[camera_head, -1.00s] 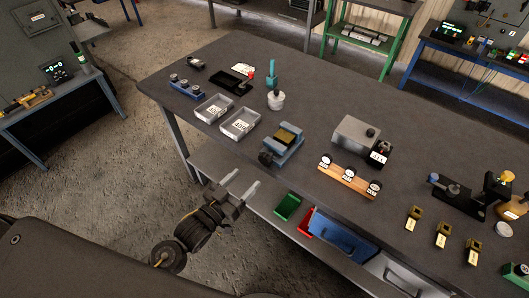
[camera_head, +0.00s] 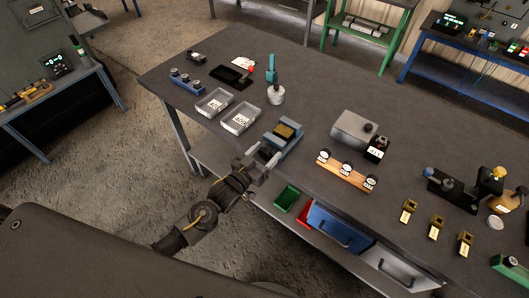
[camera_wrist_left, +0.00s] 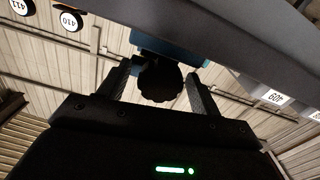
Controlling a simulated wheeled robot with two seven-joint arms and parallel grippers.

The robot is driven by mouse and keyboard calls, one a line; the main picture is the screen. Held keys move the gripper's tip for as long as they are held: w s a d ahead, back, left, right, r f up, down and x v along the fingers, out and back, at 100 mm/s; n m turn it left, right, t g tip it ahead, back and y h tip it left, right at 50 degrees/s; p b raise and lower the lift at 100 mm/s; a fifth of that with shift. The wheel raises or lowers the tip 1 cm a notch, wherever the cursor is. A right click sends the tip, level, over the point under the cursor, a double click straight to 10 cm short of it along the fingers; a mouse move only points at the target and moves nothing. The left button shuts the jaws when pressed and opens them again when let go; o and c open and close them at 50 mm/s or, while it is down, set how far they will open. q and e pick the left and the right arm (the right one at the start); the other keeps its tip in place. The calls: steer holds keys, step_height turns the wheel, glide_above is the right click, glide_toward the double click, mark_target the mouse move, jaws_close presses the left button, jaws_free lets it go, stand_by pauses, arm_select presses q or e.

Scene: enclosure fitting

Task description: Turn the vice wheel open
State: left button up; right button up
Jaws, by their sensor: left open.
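The blue vice (camera_head: 284,139) stands at the front edge of the dark workbench, with a brass-coloured block (camera_head: 285,131) between its jaws. Its dark lobed wheel (camera_wrist_left: 159,82) shows in the left wrist view, below the blue vice body (camera_wrist_left: 172,47). My left gripper (camera_head: 265,161) is at the bench's front edge, right at the vice's near end. In the left wrist view its two fingers (camera_wrist_left: 158,88) stand open, one on each side of the wheel; whether they touch it I cannot tell. In the head view the gripper hides the wheel. My right gripper is not in view.
Two grey trays (camera_head: 239,119) lie left of the vice.

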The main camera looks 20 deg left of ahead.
arm_select(q)
steer(key=shift+c, duration=0.4)
steer(key=c, duration=0.9)
steer(key=shift+n, duration=0.8)
steer(key=o, duration=1)
steer(key=shift+a, duration=0.1)
